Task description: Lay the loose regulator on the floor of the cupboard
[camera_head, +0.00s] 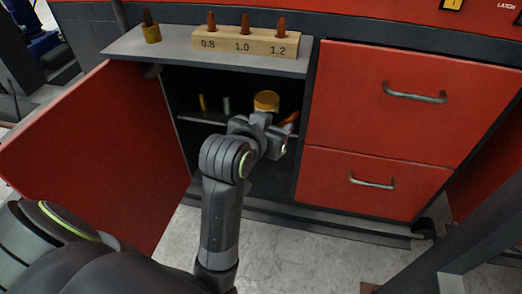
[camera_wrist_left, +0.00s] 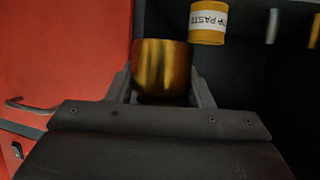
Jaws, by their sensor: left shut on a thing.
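The cupboard (camera_head: 180,125) is open, with a shelf partway up and a dark floor (camera_head: 268,182) below it. My left gripper (camera_head: 276,138) reaches into the opening, near the shelf's front edge at the right. In the left wrist view my gripper (camera_wrist_left: 163,88) is shut on a brass-coloured cylinder, the regulator (camera_wrist_left: 163,62), with a finger on each side. In the head view the gripper and wrist mostly hide the regulator. I cannot tell its exact height above the floor. My right gripper is not in view.
A yellow paste tin (camera_wrist_left: 207,22) and small yellow and grey cylinders (camera_head: 226,105) stand on the shelf. An orange piece (camera_head: 291,118) shows beside the gripper, partly hidden. The red door (camera_head: 100,150) stands open left; red drawers (camera_head: 385,110) are right. A wooden nozzle block (camera_head: 245,42) is on top.

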